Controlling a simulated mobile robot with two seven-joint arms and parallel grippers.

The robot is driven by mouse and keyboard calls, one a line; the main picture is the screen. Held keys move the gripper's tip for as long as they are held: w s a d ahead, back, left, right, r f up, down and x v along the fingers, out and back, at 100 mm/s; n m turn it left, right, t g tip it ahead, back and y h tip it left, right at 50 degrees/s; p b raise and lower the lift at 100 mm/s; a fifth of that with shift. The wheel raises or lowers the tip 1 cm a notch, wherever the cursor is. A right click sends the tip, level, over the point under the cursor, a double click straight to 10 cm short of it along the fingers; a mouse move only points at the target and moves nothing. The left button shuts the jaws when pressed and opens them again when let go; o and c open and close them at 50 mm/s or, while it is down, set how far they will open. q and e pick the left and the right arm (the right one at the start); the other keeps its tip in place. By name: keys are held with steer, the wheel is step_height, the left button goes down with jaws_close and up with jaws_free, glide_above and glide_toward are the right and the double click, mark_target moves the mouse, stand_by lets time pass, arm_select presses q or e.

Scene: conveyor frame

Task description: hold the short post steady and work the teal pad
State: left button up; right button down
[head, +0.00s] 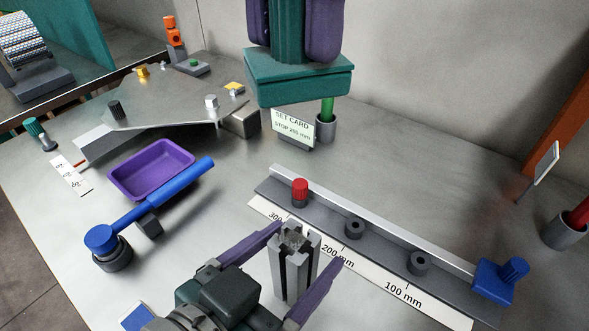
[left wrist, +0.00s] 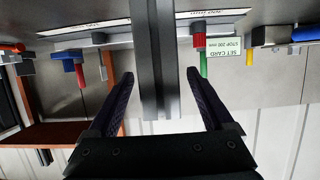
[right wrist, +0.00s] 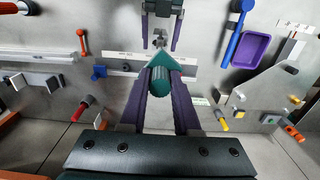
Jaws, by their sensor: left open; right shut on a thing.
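The short grey slotted post (head: 295,262) stands upright on the table, in front of the ruled rail. My left gripper (head: 304,246) is open, with one purple finger on either side of it; a gap shows on both sides in the left wrist view, where the post (left wrist: 155,60) runs between the fingers. The teal pad (head: 300,85) is a block with a ribbed handle. My right gripper (head: 293,48) is shut on the handle and holds the pad in the air, apart from the post. In the right wrist view the pad (right wrist: 158,82) partly hides the area below it.
A rail (head: 385,235) with a red knob (head: 300,191) and a blue stop (head: 500,280) lies right of the post. A set card (head: 291,127) reads STOP 200 mm. A purple tray (head: 151,169) and blue-handled tool (head: 160,200) lie left.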

arm_select(q)
steer(key=shift+c, duration=0.2)
jaws_close()
stand_by(1.0)
stand_by(0.7)
